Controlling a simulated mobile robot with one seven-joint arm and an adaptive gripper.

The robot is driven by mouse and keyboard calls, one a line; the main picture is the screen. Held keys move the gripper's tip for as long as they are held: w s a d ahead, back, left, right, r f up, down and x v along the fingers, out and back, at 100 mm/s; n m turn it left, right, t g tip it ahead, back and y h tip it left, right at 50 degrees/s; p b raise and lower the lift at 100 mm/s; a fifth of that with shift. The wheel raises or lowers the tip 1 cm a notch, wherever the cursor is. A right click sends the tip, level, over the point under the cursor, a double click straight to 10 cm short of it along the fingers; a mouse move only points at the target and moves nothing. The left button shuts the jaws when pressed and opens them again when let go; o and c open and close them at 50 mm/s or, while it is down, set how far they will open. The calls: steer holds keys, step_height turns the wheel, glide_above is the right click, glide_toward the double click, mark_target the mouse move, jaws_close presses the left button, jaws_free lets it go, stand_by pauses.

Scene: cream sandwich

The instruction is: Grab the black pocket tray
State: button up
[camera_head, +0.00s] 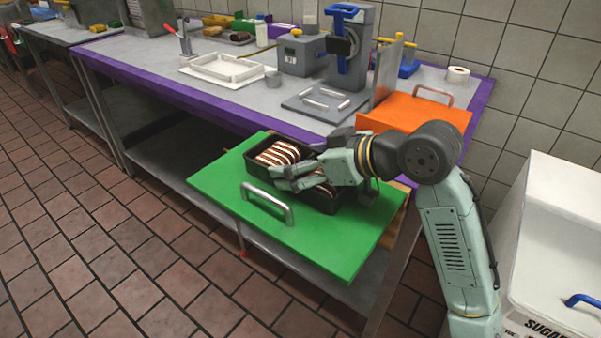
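The black pocket tray (322,204) sits on a green board (225,187) at the front of the workbench. Several brown and white striped pieces (275,153) stand in rows inside it. My gripper (281,180) reaches in from the right, low over the tray, and hides its middle and part of its right side. The two fingers point left and look somewhat apart, but I cannot tell whether they touch the tray or hold any part of it.
The green board has a metal handle (267,203) at its front left. An orange board (417,115) and a grey plate with handles (323,102) lie behind. A blue-handled machine (345,45) stands at the back. A white bin (555,250) is at the right.

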steer(key=shift+c, duration=1)
